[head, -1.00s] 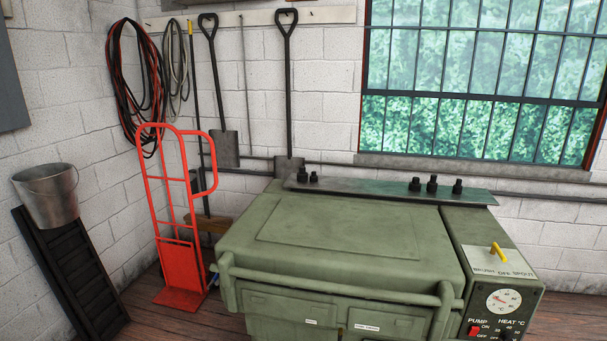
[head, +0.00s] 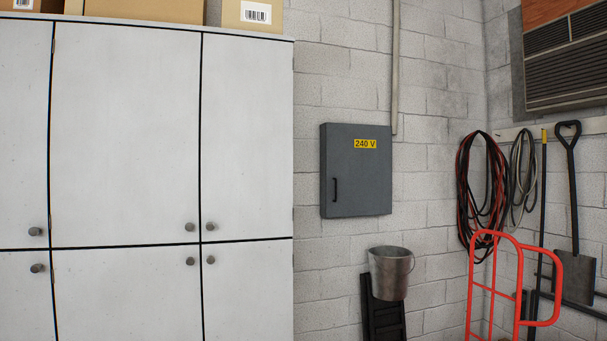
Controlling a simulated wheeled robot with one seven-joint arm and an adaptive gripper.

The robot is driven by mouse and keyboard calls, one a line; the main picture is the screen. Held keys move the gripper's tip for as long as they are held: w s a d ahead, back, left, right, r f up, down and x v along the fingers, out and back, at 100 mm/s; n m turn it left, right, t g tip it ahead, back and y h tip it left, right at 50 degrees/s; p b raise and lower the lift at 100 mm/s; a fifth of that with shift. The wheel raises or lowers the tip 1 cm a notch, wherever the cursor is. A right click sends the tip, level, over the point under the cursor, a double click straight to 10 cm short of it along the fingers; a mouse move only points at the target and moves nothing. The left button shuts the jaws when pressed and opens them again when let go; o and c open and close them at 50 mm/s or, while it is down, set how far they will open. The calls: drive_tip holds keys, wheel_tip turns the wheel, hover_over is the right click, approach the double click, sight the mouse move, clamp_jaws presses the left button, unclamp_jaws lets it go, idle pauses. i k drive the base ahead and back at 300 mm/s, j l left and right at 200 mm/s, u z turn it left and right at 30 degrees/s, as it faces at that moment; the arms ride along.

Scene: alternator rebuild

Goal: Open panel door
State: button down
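A grey electrical panel (head: 357,171) is mounted on the white block wall, right of the tall cabinet. Its door is shut. A yellow "240 V" label (head: 366,144) is near the top of the door. A dark vertical handle (head: 335,189) is on the left side of the door. My gripper is not in view.
A white cabinet (head: 125,140) with cardboard boxes (head: 150,11) on top fills the left. A metal bucket (head: 391,274) and a black slatted piece (head: 383,316) stand below the panel. A red hand truck (head: 516,287) and hanging cables (head: 481,188) are at the right.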

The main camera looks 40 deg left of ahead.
sight(359, 157)
drive_tip(key=u, duration=1.25)
drive_tip(key=i+u, duration=0.1)
drive_tip(key=i, duration=0.55)
drive_tip(key=i+u, duration=0.15)
drive_tip(key=i, duration=0.5)
drive_tip(key=i+l+u, duration=0.1)
drive_tip(key=i, duration=0.55)
drive_tip(key=i+l+u, duration=0.1)
drive_tip(key=i, duration=0.55)
